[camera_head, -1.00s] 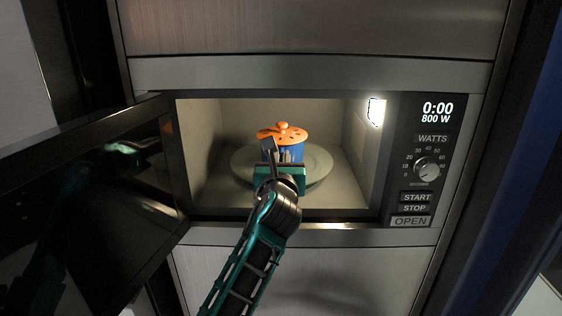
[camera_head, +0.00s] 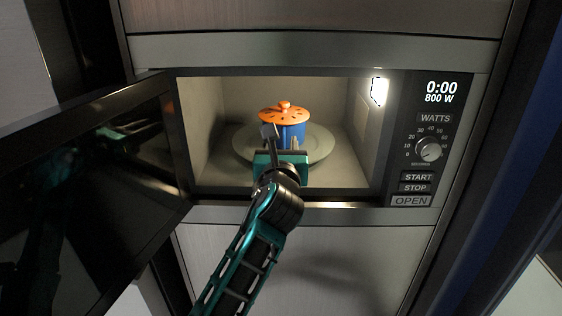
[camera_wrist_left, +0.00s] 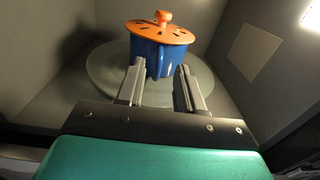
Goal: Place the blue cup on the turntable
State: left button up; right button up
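The blue cup (camera_head: 293,133) stands upright on the round grey turntable (camera_head: 323,147) inside the open microwave. An orange lid (camera_head: 285,113) with dark holes and a knob covers its top. In the left wrist view, the cup (camera_wrist_left: 150,54) and lid (camera_wrist_left: 158,32) are just beyond my fingertips, and the turntable (camera_wrist_left: 104,72) shows around them. My left gripper (camera_head: 281,137) reaches in from the front, its two fingers apart, also seen in the wrist view (camera_wrist_left: 161,72). The cup's handle seems to lie between or just ahead of the fingertips; contact is unclear. My right gripper is out of view.
The microwave door (camera_head: 85,185) hangs open on the left, close to my left arm. The control panel (camera_head: 426,140) is on the right and reads 0:00. The cavity walls and the front lower edge bound the space around my gripper. There is free room right of the cup.

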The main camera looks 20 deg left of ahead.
pick_arm(q)
jog(key=v, duration=0.8)
jog(key=shift+s, duration=0.25)
jog(key=shift+d, duration=0.1)
jog(key=s+f+n+g+h, duration=0.25)
jog(key=f+n, duration=0.35)
jog(key=f, duration=0.4)
jog(key=s+f+n+g+h, duration=0.1)
jog(key=s+f+n+h, duration=0.1)
jog(key=s+f+n, duration=0.5)
jog(key=s+a+f+n+g+h, duration=0.1)
jog(key=s+f+n, duration=0.4)
jog(key=f+n, duration=0.2)
jog(key=s+a+f+n+g+h, duration=0.1)
jog(key=s+f+n+g, duration=0.1)
jog(key=s+f+n, duration=0.4)
notch_tip(320, 180, down, 2)
jog(key=n, duration=0.4)
jog(key=shift+a, duration=0.25)
jog(key=shift+s+a+n, duration=0.1)
jog(key=shift+s+n, duration=0.05)
jog(key=shift+n, duration=0.15)
